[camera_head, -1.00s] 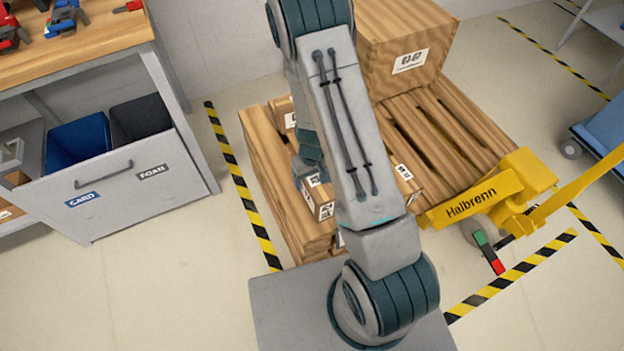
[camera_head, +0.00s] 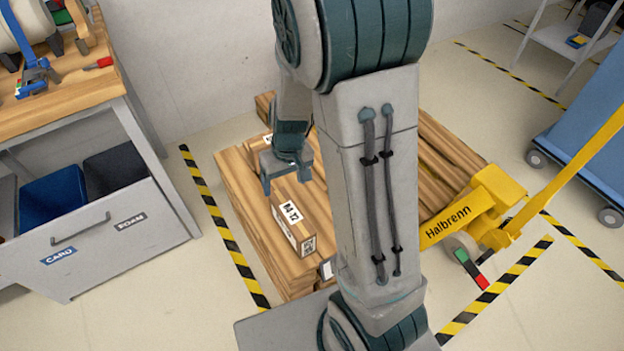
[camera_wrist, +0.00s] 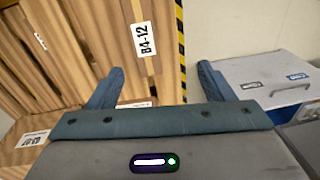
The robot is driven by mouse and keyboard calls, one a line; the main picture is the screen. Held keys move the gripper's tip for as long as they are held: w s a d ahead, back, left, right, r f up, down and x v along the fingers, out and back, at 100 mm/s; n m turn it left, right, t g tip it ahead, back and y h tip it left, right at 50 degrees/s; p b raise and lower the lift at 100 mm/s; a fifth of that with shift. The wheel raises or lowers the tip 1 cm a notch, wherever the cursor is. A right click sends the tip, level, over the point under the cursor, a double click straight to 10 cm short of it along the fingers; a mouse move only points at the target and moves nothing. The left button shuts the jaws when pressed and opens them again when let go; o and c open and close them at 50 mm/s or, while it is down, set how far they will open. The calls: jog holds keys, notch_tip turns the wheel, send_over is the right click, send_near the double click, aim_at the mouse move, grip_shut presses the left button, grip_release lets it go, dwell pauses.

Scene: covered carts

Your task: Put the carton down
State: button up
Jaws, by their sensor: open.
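A wood-patterned carton (camera_head: 283,228) with a white label reading like B4-12 rests on the pallet load (camera_head: 238,190), near its front left part. In the wrist view the carton (camera_wrist: 163,84) shows its label just beyond my fingers. My gripper (camera_head: 287,184) is above the carton's far end in the head view, with its fingers spread and nothing between them. Its two fingers also stand wide apart in the wrist view (camera_wrist: 160,72). My arm hides the middle of the pallet and part of what stands on it.
A yellow Halbrenn pallet truck (camera_head: 447,222) stands at the right. A workbench with a drawer unit (camera_head: 100,235) is at the left. A blue covered cart (camera_head: 590,130) is at the far right.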

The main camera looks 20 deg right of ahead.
jog(key=s+d+r+m+t+h, duration=0.1)
jog(key=s+d+r, duration=0.1)
jog(key=s+r, duration=1.1)
jog(key=shift+d+r+m, duration=0.2)
jog(key=shift+r+m, duration=0.1)
jog(key=shift+r, duration=0.65)
